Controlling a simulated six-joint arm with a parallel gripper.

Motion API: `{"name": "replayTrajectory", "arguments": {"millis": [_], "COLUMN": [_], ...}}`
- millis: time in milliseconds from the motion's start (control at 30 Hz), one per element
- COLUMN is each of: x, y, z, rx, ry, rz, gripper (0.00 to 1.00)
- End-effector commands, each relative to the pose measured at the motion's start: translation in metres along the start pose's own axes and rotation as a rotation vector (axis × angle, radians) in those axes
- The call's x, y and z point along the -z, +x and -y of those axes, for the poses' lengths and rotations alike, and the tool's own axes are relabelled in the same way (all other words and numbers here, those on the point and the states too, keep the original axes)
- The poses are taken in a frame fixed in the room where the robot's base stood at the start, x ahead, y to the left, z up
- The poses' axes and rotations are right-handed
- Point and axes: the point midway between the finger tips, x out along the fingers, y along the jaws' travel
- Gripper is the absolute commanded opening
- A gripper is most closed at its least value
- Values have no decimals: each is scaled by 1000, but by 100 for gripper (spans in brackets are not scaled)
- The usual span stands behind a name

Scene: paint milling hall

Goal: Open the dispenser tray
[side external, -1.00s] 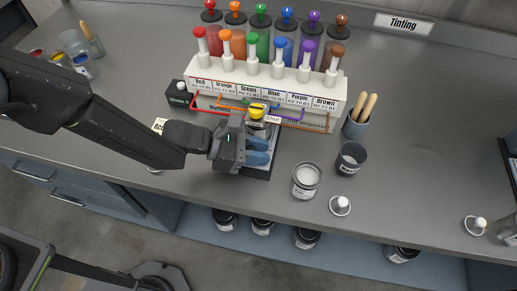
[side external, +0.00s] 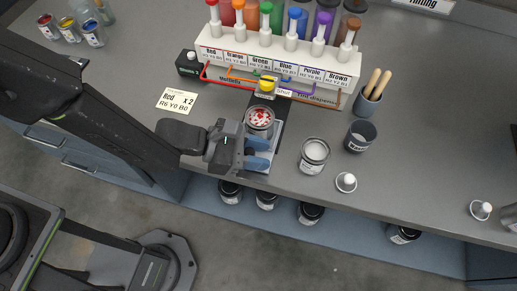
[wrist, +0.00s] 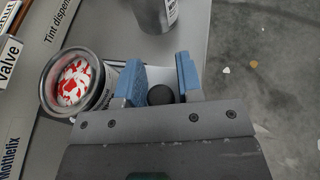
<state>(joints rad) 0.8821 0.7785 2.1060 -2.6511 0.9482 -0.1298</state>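The dispenser tray (side external: 274,141) is a pale flat plate that sticks out in front of the tint dispenser (side external: 262,45), near the bench's front edge. An open can (side external: 260,118) of white paint with red patches stands on it, in front of the yellow valve (side external: 266,85). The can also shows left of the fingers in the wrist view (wrist: 75,82). My gripper (side external: 257,152) is at the tray's front end. In the wrist view its blue fingers (wrist: 160,78) stand apart on either side of a dark round knob (wrist: 160,95), with gaps beside it.
A can of white paint (side external: 314,152), a dark cup (side external: 360,136) and a small white-knobbed item (side external: 346,182) stand right of the tray. A stick holder (side external: 367,105) stands behind them. A card (side external: 177,100) lies left.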

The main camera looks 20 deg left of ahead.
Motion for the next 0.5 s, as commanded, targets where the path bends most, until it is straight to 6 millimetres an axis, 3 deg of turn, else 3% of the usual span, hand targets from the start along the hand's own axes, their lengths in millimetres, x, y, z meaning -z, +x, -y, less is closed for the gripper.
{"name": "replayTrajectory", "arguments": {"millis": [333,500], "x": [0,0], "y": [-1,-16], "z": [0,-1], "rx": [0,-2], "ry": [0,-1], "rz": [-1,-1], "gripper": [33,33]}}
